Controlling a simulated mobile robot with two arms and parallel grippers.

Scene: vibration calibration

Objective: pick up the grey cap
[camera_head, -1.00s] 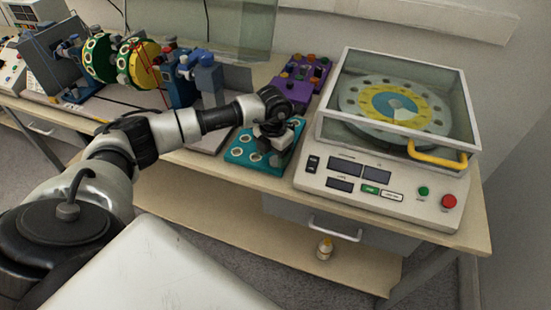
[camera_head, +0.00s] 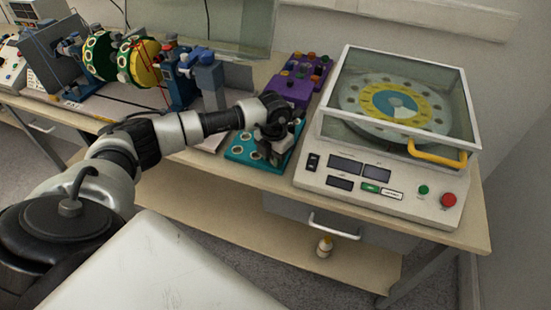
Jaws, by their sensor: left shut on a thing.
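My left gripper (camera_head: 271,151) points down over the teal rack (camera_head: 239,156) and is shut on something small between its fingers. I take this to be the grey cap, but the fingers and wrist hide it almost wholly. I cannot tell whether it still touches the rack. The teal rack lies on the bench and has several pale round spots on its left part. My right gripper is not in view.
A purple rack (camera_head: 296,88) with coloured caps stands just behind my gripper. A glass-lidded machine (camera_head: 318,160) with a yellow handle (camera_head: 437,158) stands close on the right. A rig with green-yellow wheels (camera_head: 146,62) is at left. A small bottle (camera_head: 325,246) sits on the lower shelf.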

